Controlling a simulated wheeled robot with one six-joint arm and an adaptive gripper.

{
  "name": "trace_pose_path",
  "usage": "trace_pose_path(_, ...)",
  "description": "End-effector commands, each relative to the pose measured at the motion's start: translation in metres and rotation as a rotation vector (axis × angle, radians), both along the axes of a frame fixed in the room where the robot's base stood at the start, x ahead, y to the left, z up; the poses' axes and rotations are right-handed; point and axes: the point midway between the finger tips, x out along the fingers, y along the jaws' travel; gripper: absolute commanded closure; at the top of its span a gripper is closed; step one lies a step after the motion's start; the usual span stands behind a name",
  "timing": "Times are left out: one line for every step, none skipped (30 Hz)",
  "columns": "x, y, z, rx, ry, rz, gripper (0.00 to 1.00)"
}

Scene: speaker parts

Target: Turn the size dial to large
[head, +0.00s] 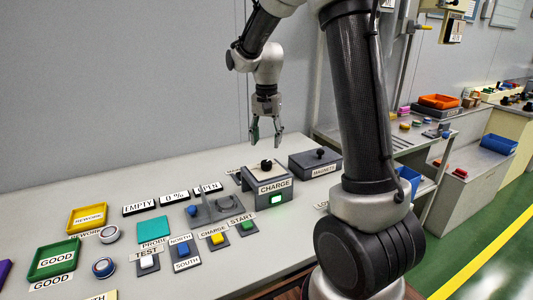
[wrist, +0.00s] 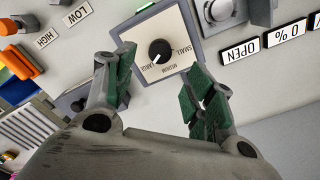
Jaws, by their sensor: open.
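The size dial (wrist: 160,51) is a round black knob on a pale panel in the wrist view. In the head view the black knob (head: 266,165) stands on top of the grey box with the CHARGE label. My gripper (head: 266,145) hangs pointing down above the knob, apart from it. In the wrist view its green-padded fingers (wrist: 163,90) are spread and empty, with the dial beyond the gap.
A MAGNET box (head: 315,163) with a black knob stands right of the dial box. A grey stand (head: 215,208) and several push buttons are to its left and front. OPEN (head: 207,188) and other signs stand behind. The bench behind the signs is clear.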

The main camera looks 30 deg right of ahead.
Motion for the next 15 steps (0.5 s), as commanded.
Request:
trace_pose_path(0.001, 0.000, 0.010, 0.000, -0.004, 0.000, 0.45)
trace_pose_path(0.000, 0.000, 0.015, 0.000, -0.003, 0.000, 0.45)
trace_pose_path(0.001, 0.000, 0.020, 0.000, -0.003, 0.000, 0.45)
trace_pose_path(0.001, 0.000, 0.024, 0.000, -0.003, 0.000, 0.45)
trace_pose_path(0.001, 0.000, 0.028, -0.001, -0.002, 0.000, 0.45)
trace_pose_path(0.000, 0.000, 0.031, 0.000, -0.001, 0.000, 0.45)
trace_pose_path(0.000, 0.000, 0.033, 0.000, -0.001, 0.000, 0.45)
trace_pose_path(0.000, 0.000, 0.034, 0.000, -0.001, 0.000, 0.45)
trace_pose_path(0.000, 0.000, 0.036, -0.001, -0.001, 0.000, 0.45)
trace_pose_path(0.000, 0.000, 0.036, 0.000, 0.000, 0.000, 0.45)
trace_pose_path(0.000, 0.000, 0.036, 0.000, 0.000, 0.000, 0.45)
trace_pose_path(0.000, 0.000, 0.037, 0.000, 0.000, 0.000, 0.45)
trace_pose_path(0.000, 0.000, 0.037, 0.000, 0.000, 0.000, 0.45)
trace_pose_path(0.000, 0.000, 0.036, 0.000, 0.000, 0.000, 0.45)
trace_pose_path(0.000, 0.000, 0.036, 0.000, 0.000, 0.000, 0.45)
